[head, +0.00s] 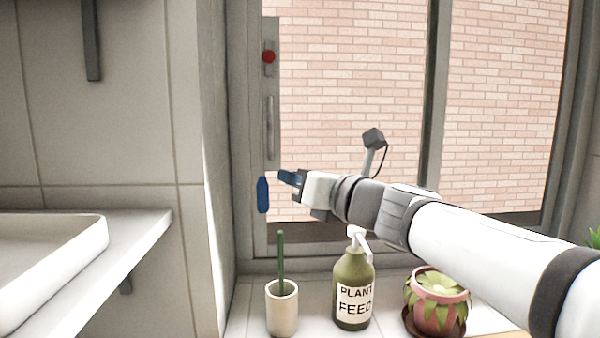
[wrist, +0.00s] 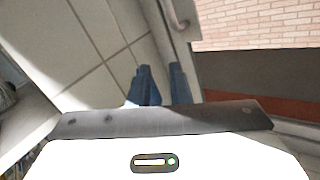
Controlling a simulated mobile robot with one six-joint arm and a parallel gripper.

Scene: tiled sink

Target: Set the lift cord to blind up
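A blue elongated pull (head: 263,195) hangs at the left side of the window frame, below a grey vertical handle (head: 270,128). A red knob (head: 268,56) sits higher on the same frame strip. No thin cord can be made out. My gripper (head: 286,178) is just right of the blue pull and slightly above its middle, pointing left, with a small gap in the picture. In the wrist view, my gripper's two blue fingers (wrist: 162,84) stand apart with nothing clear between them. I cannot pick out the blue pull there. The handle's lower end (wrist: 180,22) shows above the fingers.
On the sill below my arm stand a beige cup (head: 282,308) with a green stick, a green plant-feed pump bottle (head: 352,290) and a potted plant (head: 438,295). A tiled wall (head: 100,130) and a white basin (head: 60,255) are at left.

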